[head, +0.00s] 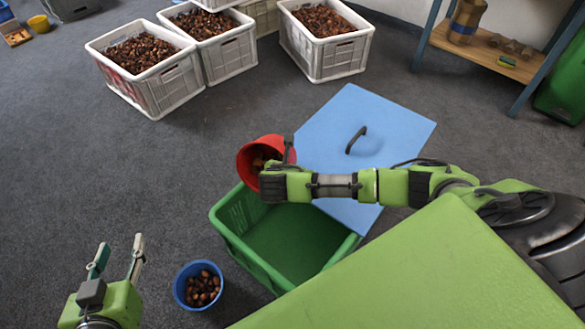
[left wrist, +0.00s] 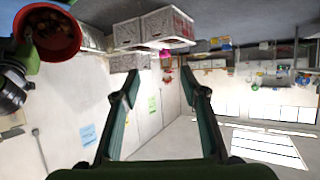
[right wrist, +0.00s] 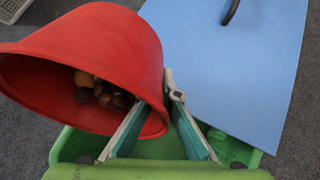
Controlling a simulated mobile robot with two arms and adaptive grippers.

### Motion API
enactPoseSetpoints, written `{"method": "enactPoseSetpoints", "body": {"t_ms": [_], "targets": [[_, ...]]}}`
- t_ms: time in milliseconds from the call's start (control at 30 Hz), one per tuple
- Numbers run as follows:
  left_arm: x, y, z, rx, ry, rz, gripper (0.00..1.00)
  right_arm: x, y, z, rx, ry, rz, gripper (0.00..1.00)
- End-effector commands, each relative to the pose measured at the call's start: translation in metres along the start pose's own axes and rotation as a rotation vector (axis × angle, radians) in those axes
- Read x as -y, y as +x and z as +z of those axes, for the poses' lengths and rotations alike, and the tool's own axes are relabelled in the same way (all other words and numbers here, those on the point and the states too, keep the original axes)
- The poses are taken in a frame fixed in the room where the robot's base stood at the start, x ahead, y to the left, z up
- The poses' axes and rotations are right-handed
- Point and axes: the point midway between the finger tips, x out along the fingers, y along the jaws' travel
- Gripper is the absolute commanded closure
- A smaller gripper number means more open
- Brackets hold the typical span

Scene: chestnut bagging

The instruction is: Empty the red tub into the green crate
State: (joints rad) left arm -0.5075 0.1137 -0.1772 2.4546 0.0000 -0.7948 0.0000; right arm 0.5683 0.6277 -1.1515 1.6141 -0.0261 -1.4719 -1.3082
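The red tub (head: 250,157) holds chestnuts and is tilted, its mouth facing toward me. It is above the far left corner of the green crate (head: 240,250). My right gripper (head: 287,150) is shut on the tub's rim; the right wrist view shows its fingers (right wrist: 172,92) close together at the edge of the tub (right wrist: 110,45). The crate's visible floor is bare green; my right arm and a green surface hide part of it. My left gripper (head: 118,258) is open and empty at the lower left, apart from the crate. The left wrist view also shows the tub (left wrist: 28,48).
A blue tub (head: 180,287) of chestnuts stands left of the crate. A blue lid (head: 385,125) with a dark handle lies behind the crate. White crates (head: 170,85) full of chestnuts stand at the back, with a wooden shelf (head: 480,52) at back right.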

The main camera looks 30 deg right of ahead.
Motion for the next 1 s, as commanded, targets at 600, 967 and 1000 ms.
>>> {"method": "enactPoseSetpoints", "body": {"t_ms": [600, 967, 1000], "targets": [[-0.009, -0.002, -0.073, -0.333, -0.002, 0.020, 0.60, -0.001, -0.001, -0.002, 0.062, -0.007, -0.001, 1.00], [-0.014, -0.015, -0.112, -0.525, -0.005, 0.031, 0.60, -0.002, -0.002, -0.003, 0.097, -0.009, -0.001, 1.00], [-0.015, -0.017, -0.116, -0.547, -0.006, 0.032, 0.60, -0.002, -0.002, -0.003, 0.101, -0.010, -0.001, 1.00]]}}
